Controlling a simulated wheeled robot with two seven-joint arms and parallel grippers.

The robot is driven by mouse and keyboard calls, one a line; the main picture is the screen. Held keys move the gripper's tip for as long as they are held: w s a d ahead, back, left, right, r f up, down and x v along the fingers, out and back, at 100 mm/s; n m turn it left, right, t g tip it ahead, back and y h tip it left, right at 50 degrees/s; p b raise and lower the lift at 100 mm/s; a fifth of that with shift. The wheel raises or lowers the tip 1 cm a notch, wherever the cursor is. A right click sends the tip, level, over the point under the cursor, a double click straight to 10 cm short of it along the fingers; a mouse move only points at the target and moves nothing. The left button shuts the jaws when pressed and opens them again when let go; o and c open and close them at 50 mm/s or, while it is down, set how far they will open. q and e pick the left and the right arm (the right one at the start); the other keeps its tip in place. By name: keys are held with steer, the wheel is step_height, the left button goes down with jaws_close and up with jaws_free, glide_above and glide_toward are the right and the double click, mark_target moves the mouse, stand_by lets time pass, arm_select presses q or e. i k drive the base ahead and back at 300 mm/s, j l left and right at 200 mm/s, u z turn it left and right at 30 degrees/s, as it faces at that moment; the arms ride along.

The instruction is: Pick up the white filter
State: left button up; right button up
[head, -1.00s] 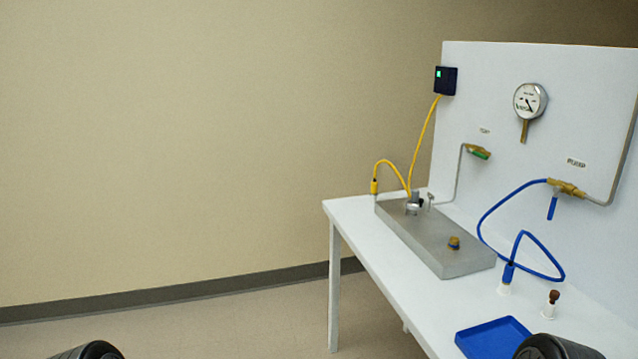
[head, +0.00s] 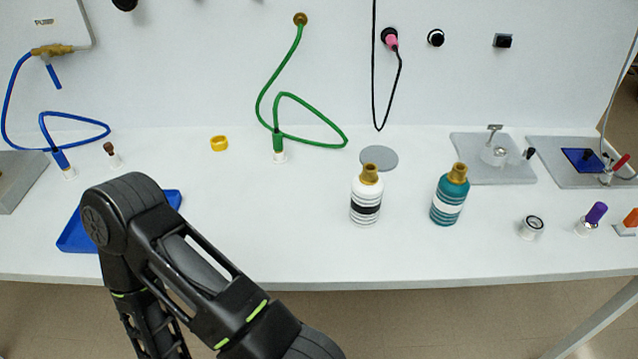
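A white ribbed cylinder with a black band and a brass top (head: 366,195) stands upright on the white bench, right of the middle in the head view; it looks like the white filter. A similar teal cylinder with a white band and a brass top (head: 450,194) stands just to its right, apart from it. Neither of my grippers is in view. Only bent links of one of my arms show at the lower left, clear of both cylinders in the picture.
A blue tray (head: 75,238) lies behind my arm, partly hidden. A grey disc (head: 379,158) lies just behind the white cylinder. A green hose (head: 265,95) hangs to a fitting at the back. A small gauge (head: 531,227) is at right. The bench front is clear.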

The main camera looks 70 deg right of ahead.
mark_target(368, 186)
steer(key=z, duration=2.85)
